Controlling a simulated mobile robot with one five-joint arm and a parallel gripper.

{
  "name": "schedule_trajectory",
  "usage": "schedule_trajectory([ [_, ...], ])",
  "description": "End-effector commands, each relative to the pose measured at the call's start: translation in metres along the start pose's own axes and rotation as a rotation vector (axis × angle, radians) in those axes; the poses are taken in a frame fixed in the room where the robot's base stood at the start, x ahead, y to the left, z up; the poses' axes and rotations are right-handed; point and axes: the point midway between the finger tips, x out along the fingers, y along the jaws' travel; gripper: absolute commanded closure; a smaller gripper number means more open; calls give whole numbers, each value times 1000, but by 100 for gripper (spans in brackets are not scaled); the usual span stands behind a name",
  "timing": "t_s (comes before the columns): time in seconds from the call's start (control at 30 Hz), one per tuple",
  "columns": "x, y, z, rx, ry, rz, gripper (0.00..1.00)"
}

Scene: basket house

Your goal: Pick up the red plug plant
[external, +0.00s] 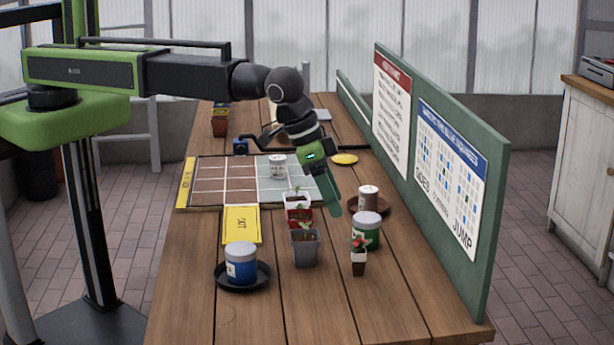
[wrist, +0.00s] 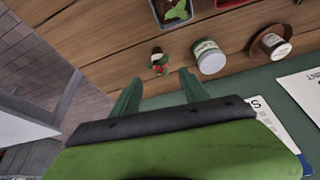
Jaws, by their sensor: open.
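The red plug plant (external: 358,257) is a small dark pot with a white band and a red-and-green top. It stands upright near the right side of the wooden table in the external view. It also shows in the wrist view (wrist: 157,62), just beyond the gap between my fingertips. My gripper (external: 335,210) is open and empty, with green fingers angled down. In the external view it is above the table, up and left of the plant, apart from it. Both fingers of my gripper (wrist: 160,76) show in the wrist view, spread apart with nothing between them.
A green-labelled tin (external: 366,231) stands close behind the plant. A grey seedling pot (external: 305,250) and a red pot (external: 299,215) stand to its left. A green divider (external: 490,200) with posters edges the table's right side. The table in front of the plant is clear.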

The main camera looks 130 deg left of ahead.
Motion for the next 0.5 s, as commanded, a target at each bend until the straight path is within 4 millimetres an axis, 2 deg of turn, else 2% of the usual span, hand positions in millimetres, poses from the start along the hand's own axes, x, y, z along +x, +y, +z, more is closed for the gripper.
schedule_trajectory([
  [0.03, 23, 1, 3, 0, 0, 0, 47],
  [0.3, 83, 1, 3, 0, 0, 0, 47],
  [0.4, 93, 1, 2, 0, 0, 0, 47],
  [0.5, 92, 1, 0, 0, 0, 0, 47],
])
